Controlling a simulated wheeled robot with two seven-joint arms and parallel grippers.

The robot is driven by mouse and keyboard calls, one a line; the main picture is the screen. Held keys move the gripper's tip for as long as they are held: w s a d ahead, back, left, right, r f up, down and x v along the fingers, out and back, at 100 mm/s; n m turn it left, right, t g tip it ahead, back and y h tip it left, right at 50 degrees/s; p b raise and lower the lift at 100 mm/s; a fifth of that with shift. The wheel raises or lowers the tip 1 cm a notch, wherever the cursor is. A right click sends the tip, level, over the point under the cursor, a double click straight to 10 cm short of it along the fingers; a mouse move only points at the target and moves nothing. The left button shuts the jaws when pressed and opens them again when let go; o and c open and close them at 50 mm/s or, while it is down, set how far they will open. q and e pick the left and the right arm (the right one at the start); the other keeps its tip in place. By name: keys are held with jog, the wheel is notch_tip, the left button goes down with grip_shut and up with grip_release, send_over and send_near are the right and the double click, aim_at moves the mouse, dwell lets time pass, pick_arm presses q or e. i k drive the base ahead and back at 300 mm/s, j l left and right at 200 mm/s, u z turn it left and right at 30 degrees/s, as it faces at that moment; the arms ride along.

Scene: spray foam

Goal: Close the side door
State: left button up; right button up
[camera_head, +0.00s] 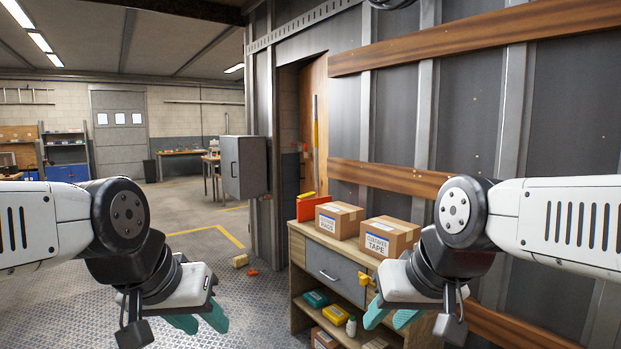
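No part is clearly recognisable as the side door. A wide opening on the left looks out onto a workshop. A grey metal box (244,167) with a small handle sits against the upright post (266,150) at its edge. A narrow wooden panel (314,120) shows in a recess right of that post; I cannot tell whether it belongs to a door. My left gripper (199,320) is over the metal floor at lower left, teal fingers apart and empty. My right gripper (391,316) is in front of the shelf unit, fingers apart and empty. Neither touches the box or panel.
A wooden shelf unit (298,249) with a grey drawer (337,272) carries two cardboard boxes, RAGS (339,219) and TAPE (390,236). Wooden rails (390,178) run along the right wall. A small tan block (240,260) lies on the floor. The left floor is mostly clear.

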aim_at(313, 79)
jog(key=i+j+u, duration=0.15)
jog(key=i, duration=0.3)
jog(key=i+j+u, duration=0.15)
jog(key=i, duration=0.3)
jog(key=i+u, duration=0.25)
jog(key=i, duration=0.85)
jog(key=i+l+u, duration=0.25)
jog(key=i, duration=0.85)
jog(key=i+j, duration=0.1)
jog(key=i, duration=0.6)
jog(key=i+j+z, duration=0.1)
jog(key=i, duration=0.55)
jog(key=i+j, duration=0.2)
jog(key=i, duration=0.5)
jog(key=i+l+z, duration=0.2)
jog(key=i+z, duration=0.2)
jog(key=i, duration=0.25)
jog(key=i+z, duration=0.45)
jog(key=i, duration=0.25)
jog(key=i+l+z, duration=0.1)
jog(key=i+l, duration=0.6)
jog(key=i, duration=0.05)
